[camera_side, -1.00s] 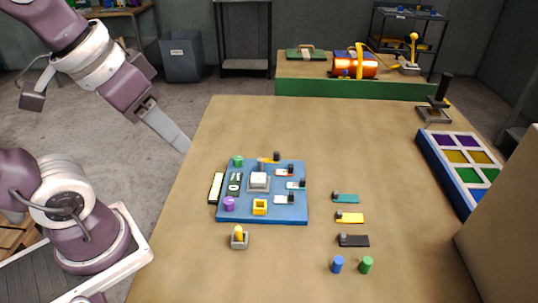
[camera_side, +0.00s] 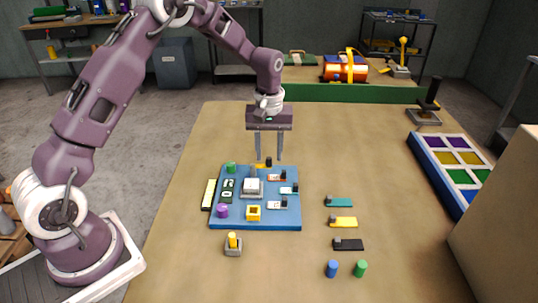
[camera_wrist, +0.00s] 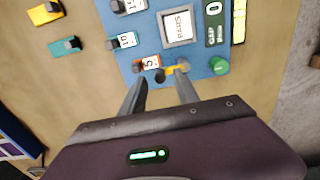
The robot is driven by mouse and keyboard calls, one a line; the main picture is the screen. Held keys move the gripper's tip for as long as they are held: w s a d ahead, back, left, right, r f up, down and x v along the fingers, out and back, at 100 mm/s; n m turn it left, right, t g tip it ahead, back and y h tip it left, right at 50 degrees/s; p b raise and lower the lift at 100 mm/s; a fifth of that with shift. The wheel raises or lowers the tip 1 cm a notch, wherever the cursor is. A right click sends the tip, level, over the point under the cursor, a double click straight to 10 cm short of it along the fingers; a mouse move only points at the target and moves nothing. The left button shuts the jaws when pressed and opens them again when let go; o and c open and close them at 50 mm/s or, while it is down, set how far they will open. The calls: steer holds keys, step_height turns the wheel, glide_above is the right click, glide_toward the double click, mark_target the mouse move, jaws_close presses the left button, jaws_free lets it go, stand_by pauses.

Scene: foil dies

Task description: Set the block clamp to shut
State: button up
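The blue board (camera_side: 285,222) lies on the table. A small yellow lever (camera_side: 260,166) with a dark knob sits at its back edge; it looks like the block clamp, but I cannot be sure. In the wrist view the yellow lever (camera_wrist: 174,69) lies near my fingertips, and whether it is open or shut is unclear. A pale block (camera_side: 252,188) on a grey base sits mid-board. My gripper (camera_side: 269,159) points down over the back edge of the board. Its two fingers are apart, with nothing visibly held; contact with the lever cannot be told.
A green knob (camera_side: 231,168), a purple knob (camera_side: 222,211), a yellow square socket (camera_side: 254,213) and small labelled plates crowd the board. Coloured tabs (camera_side: 343,222) and blue and green pegs (camera_side: 332,268) lie right. A compartment tray (camera_side: 436,180) stands far right. The table behind the board is clear.

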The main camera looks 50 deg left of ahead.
mark_target(251, 165)
steer(key=shift+f, duration=0.7)
jaws_close()
steer(key=m, duration=0.2)
steer(key=s+d+m, duration=0.1)
steer(key=m, duration=0.1)
steer(key=shift+s, duration=0.2)
steer(key=m, duration=0.1)
steer(key=s+m, duration=0.1)
steer(key=m, duration=0.1)
steer(key=shift+d, duration=0.1)
steer(key=m, duration=0.2)
steer(key=s+m, duration=0.2)
steer(key=m, duration=0.1)
steer(key=shift+m, duration=0.3)
steer(key=m, duration=0.1)
steer(key=s+m, duration=0.1)
steer(key=m, duration=0.1)
steer(key=a+m, duration=0.1)
steer(key=m, duration=0.1)
steer(key=shift+s+a, duration=0.1)
steer(key=shift+s, duration=0.3)
steer(key=shift+m, duration=0.3)
